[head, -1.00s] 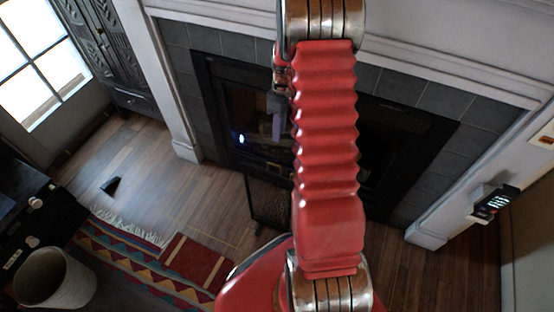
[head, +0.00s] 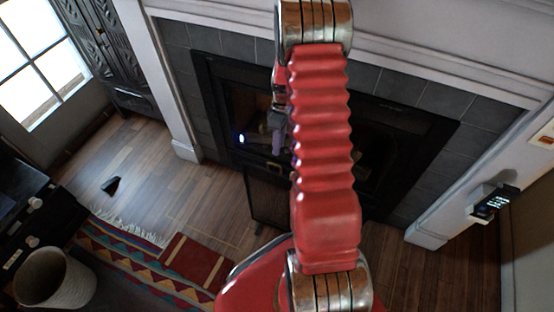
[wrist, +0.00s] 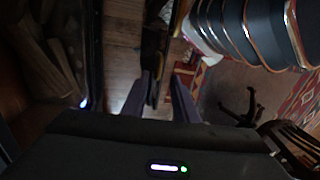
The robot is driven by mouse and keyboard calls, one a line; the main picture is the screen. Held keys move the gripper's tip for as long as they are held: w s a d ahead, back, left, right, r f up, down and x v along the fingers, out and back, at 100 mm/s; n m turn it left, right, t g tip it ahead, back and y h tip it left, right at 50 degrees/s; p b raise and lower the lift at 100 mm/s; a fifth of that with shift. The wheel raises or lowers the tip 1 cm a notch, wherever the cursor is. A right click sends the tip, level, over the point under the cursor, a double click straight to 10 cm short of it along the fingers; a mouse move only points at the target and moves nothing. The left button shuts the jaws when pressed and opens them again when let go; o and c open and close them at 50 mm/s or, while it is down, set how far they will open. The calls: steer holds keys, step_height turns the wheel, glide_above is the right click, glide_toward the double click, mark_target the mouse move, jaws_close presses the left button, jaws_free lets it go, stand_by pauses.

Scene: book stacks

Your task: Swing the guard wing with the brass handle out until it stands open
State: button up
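The guard wing (head: 264,198) is a dark mesh panel standing in front of the fireplace, left of my red arm in the head view. A small brass handle (head: 274,167) shows near its top. My arm hides what lies to the right of it. My gripper (head: 277,143) is just above the handle. In the wrist view, the two fingers of my gripper (wrist: 163,82) are apart. A dark upright strip, likely the wing's edge (wrist: 153,50), lies close to the left finger. I cannot tell if they touch.
The black fireplace opening (head: 400,140) with logs (wrist: 45,55) is behind the wing. A patterned rug (head: 120,250) and a pale bin (head: 55,278) are at lower left. Wooden floor (head: 165,190) is mostly clear left of the wing, with a small black object (head: 111,186).

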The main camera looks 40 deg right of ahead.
step_height(320, 180, down, 8)
steer(key=a, duration=0.1)
steer(key=shift+s+a+r, duration=0.15)
steer(key=shift+s, duration=0.2)
jaws_close()
stand_by(1.4)
